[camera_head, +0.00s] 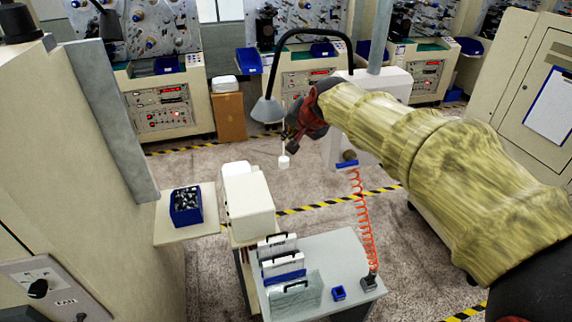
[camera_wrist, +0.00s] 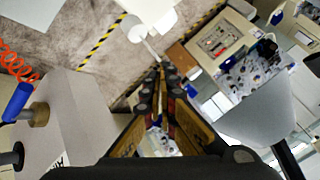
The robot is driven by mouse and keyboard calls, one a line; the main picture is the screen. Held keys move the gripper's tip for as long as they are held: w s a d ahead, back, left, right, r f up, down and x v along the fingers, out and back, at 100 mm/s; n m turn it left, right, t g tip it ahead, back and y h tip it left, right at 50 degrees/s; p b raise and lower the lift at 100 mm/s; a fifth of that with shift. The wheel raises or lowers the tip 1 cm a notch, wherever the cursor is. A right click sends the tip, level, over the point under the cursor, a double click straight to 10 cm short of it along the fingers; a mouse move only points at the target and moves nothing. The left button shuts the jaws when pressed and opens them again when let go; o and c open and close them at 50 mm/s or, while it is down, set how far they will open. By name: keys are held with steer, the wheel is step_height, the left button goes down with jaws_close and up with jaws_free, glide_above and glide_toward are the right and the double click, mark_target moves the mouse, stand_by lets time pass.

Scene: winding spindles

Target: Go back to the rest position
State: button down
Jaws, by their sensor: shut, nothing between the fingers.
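My gripper (camera_head: 289,134) is at the end of my yellow-covered arm, raised in mid-air near the grey lamp shade (camera_head: 267,109). In the wrist view its dark fingertips (camera_wrist: 161,68) meet, shut with nothing between them. A small white cylinder on a thin stem (camera_head: 284,161) shows just below the gripper in the head view. A white rod-like part (camera_wrist: 136,30) shows beyond the fingertips in the wrist view. I cannot tell whether either touches the fingers.
A grey table (camera_head: 335,252) with file holders (camera_head: 280,262) and a small blue box (camera_head: 339,293) stands below. A white machine (camera_head: 247,203) is left of it. A blue bin of metal parts (camera_head: 186,207) sits on a shelf. An orange coiled hose (camera_head: 362,215) hangs beside my arm.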

steer(key=s+d+f+n+g+h+b, duration=0.1)
steer(key=s+d+f+b, duration=0.5)
steer(key=s+f, duration=0.5)
steer(key=s+d+f+n+g+h+b, duration=0.1)
steer(key=s+d+f+b, duration=0.4)
steer(key=s+f+b, duration=0.6)
steer(key=s+d+f+n+g+h+b, duration=0.1)
steer(key=s+d+f+b, duration=0.5)
steer(key=s+f, duration=0.6)
steer(key=s+n+b, duration=0.1)
steer(key=s+b, duration=0.1)
steer(key=s, duration=0.2)
steer(key=shift+d+n, duration=0.3)
